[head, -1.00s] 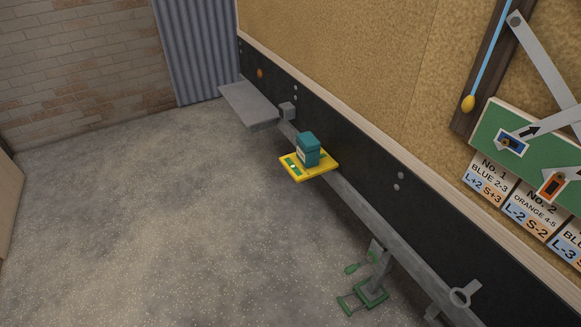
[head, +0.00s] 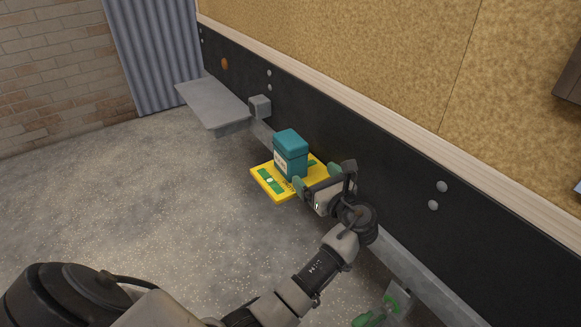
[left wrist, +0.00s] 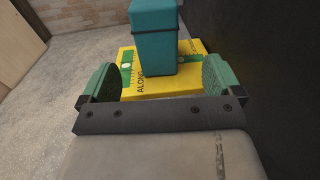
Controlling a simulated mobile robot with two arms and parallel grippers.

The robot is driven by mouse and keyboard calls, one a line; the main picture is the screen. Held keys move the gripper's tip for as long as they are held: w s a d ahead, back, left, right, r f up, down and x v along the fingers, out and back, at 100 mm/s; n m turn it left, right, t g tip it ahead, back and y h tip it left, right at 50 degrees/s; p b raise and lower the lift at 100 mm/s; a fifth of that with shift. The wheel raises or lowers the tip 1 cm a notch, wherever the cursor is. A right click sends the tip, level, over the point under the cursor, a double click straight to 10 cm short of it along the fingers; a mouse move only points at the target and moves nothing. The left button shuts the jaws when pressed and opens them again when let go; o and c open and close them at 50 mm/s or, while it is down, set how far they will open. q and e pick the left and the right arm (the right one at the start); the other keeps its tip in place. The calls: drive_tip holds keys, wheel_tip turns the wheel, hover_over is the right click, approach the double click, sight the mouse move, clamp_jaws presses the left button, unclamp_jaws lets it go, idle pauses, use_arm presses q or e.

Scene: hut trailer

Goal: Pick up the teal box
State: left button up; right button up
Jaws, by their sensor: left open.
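The teal box (head: 291,152) stands upright on a yellow platform (head: 268,188) with green markings, beside the black wall panel. In the left wrist view the teal box (left wrist: 153,38) is straight ahead, beyond and between the two green fingertips. My left gripper (head: 316,177) is open and empty at the near edge of the platform. Its green pads also show in the left wrist view (left wrist: 158,84), apart from the box.
A grey rail runs along the black panel (head: 400,190). A grey shelf (head: 213,104) and a small grey block (head: 260,106) sit beyond the box. The floor to the left is clear.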

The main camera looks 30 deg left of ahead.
sight(299, 159)
use_arm(q)
drive_tip(key=x, duration=0.4)
drive_tip(key=b+x, duration=0.1)
drive_tip(key=x, duration=0.1)
drive_tip(key=shift+s+a+r, duration=0.1)
drive_tip(key=shift+r, duration=0.25)
drive_tip(key=b+x, duration=0.1)
drive_tip(key=x, duration=0.3)
drive_tip(key=shift+s+a+r, duration=0.1)
drive_tip(key=shift+r, duration=0.05)
drive_tip(key=shift+a, duration=0.4)
drive_tip(key=c, duration=1.1)
use_arm(e)
drive_tip(key=w+t, duration=0.1)
drive_tip(key=w, duration=0.1)
drive_tip(key=w+a+t, duration=0.1)
drive_tip(key=w+t, duration=0.1)
drive_tip(key=shift+a+f+y, duration=0.15)
drive_tip(key=shift+y, duration=0.25)
